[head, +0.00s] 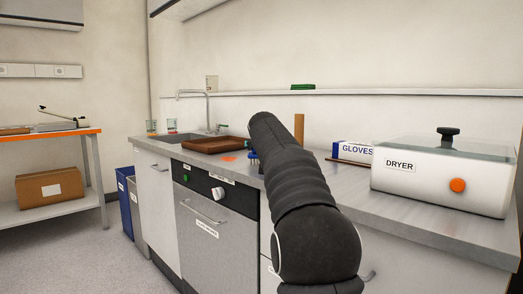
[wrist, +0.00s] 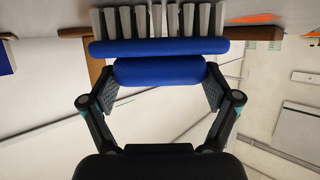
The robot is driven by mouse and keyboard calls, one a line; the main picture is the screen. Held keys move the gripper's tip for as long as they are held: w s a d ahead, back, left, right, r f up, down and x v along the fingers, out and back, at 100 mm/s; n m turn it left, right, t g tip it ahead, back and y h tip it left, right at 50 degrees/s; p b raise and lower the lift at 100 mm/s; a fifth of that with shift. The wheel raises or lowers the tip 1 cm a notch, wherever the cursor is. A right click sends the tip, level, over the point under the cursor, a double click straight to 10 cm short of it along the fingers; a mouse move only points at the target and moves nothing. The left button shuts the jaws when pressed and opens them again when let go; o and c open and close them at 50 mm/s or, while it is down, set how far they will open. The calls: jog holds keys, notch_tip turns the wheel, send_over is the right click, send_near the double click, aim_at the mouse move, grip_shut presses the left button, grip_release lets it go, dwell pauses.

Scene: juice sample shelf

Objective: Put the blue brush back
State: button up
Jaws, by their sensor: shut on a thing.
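The blue brush (wrist: 160,48) shows in the wrist view, with a row of pale grey bristles along the top and a thick blue handle part below. My gripper (wrist: 158,76) has its two fingers on either end of that lower blue part and is shut on it. In the head view my black arm hides the gripper; a small blue bit of the brush (head: 253,155) shows just left of the arm, over the counter. I cannot tell whether the brush touches anything.
A brown tray (head: 205,145) sits by the sink. An upright wooden post (head: 299,131) stands behind my arm. A gloves box (head: 353,150) and a white dryer (head: 440,187) stand to the right. A green item (head: 303,86) lies on the wall ledge (head: 400,92). Two beakers stand at the counter's far left.

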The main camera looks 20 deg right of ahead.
jog(key=shift+f, duration=0.15)
jog(key=o, duration=1)
jog(key=shift+o, duration=0.2)
jog(key=shift+r, duration=0.25)
jog(key=shift+s+a, duration=0.15)
jog(key=shift+s, duration=0.2)
jog(key=b+v, duration=0.1)
jog(key=v, duration=1)
jog(key=shift+b, duration=0.3)
